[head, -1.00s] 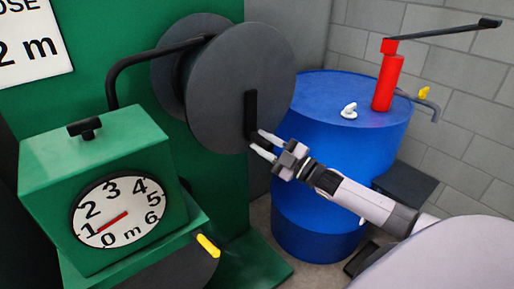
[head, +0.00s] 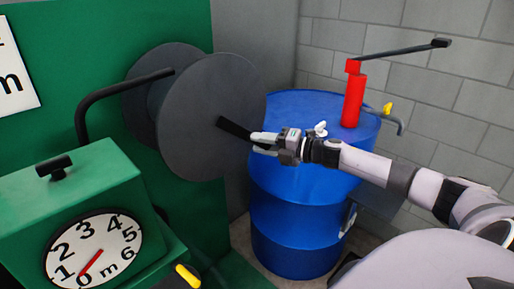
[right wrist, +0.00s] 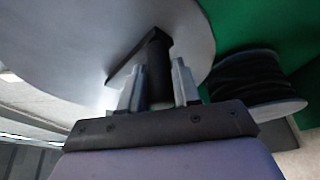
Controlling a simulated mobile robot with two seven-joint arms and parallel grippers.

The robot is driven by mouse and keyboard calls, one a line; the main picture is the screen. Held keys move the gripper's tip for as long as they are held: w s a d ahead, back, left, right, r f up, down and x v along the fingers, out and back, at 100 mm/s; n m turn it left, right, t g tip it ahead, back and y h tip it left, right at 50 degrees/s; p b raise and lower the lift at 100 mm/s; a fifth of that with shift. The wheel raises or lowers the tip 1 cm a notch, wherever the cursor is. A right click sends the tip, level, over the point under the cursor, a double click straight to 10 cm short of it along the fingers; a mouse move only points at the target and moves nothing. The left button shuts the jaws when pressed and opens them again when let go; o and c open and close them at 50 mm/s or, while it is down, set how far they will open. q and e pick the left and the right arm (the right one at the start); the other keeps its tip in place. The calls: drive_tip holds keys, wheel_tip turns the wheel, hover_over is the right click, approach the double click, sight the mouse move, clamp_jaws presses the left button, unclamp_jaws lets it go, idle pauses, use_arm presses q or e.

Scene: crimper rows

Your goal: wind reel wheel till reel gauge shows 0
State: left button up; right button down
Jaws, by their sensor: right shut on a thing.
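The reel wheel (head: 205,90) is a large dark grey disc on the green panel, with a black crank arm (head: 235,131) pointing right and slightly down. My right gripper (head: 262,143) is shut on the crank's handle at the arm's outer end. In the right wrist view the two fingers stand either side of the black handle (right wrist: 157,62). My left gripper is out of view.
A blue drum (head: 300,215) with a red pump (head: 353,98) and long lever stands right of the wheel, behind my right arm. A black bent pipe (head: 95,98) runs beside the wheel. A yellow-handled lever (head: 188,275) sits below the gauge.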

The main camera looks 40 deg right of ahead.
drive_tip(key=shift+d+r+n+h+p, duration=0.4)
drive_tip(key=shift+d+r+n+p, duration=0.15)
drive_tip(key=shift+r+n, duration=0.3)
drive_tip(key=shift+d, duration=0.1)
drive_tip(key=c, duration=0.9)
unclamp_jaws()
drive_tip(key=v, duration=0.7)
drive_tip(key=shift+r+b, duration=0.15)
drive_tip(key=shift+b, duration=0.2)
